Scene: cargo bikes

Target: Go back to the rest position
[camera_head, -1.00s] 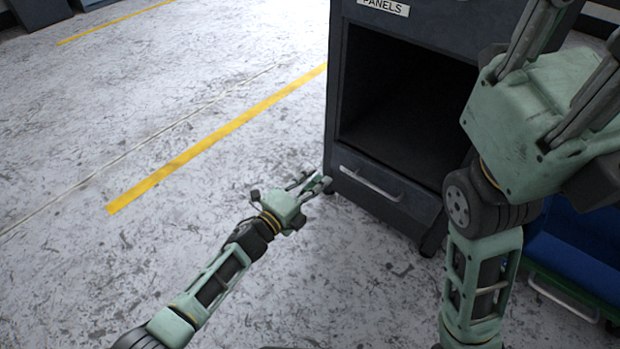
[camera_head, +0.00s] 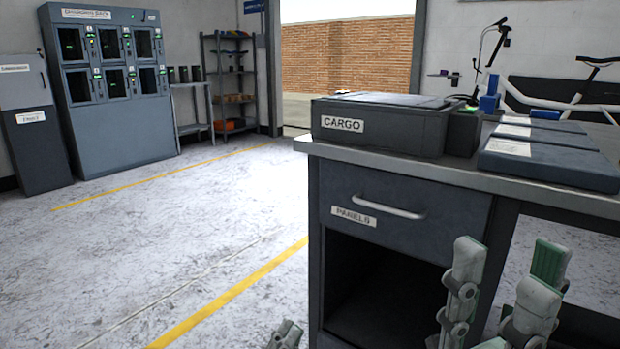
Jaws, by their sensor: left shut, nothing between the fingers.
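Only a small grey part of my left gripper (camera_head: 287,334) shows at the bottom edge, over the floor left of the workbench. It is shut and empty; the rest of that arm is below the picture. My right gripper (camera_head: 506,262) is at the lower right, in front of the workbench. Its two grey-green fingers point up and stand wide apart, with nothing between them. Its palm and arm are cut off by the bottom edge.
The workbench (camera_head: 470,173) has a drawer labelled PANELS (camera_head: 390,211) above an open compartment. A CARGO case (camera_head: 380,126) and flat dark panels (camera_head: 550,157) lie on top. A locker cabinet (camera_head: 118,125) and shelf (camera_head: 232,85) stand behind. The floor at left is clear.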

